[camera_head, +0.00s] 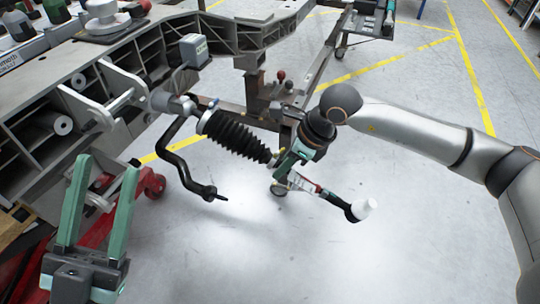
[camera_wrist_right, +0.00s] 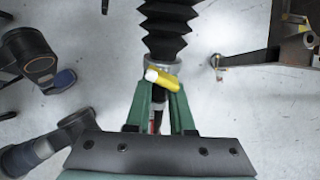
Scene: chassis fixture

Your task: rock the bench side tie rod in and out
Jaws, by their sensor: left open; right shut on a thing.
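The tie rod (camera_head: 328,194) runs down and right from the chassis fixture, past a black ribbed bellows (camera_head: 237,137), to an end with a white cap (camera_head: 364,208). My right gripper (camera_head: 290,162) is shut on the rod just beyond the bellows' outer end. In the right wrist view the bellows (camera_wrist_right: 167,30) is above the green fingers of the right gripper (camera_wrist_right: 160,95), with the rod between them. A yellow piece with a pale end (camera_wrist_right: 162,79) lies across the rod at the fingertips. My left gripper (camera_head: 104,168) is open and empty at lower left, apart from the rod.
The grey chassis frame (camera_head: 215,25) fills the upper left. A black curved bar (camera_head: 183,170) hangs left of the bellows. A red-wheeled stand (camera_head: 153,184) is behind the left gripper. A wheeled cart (camera_head: 368,22) stands at the back. The floor below the rod is clear.

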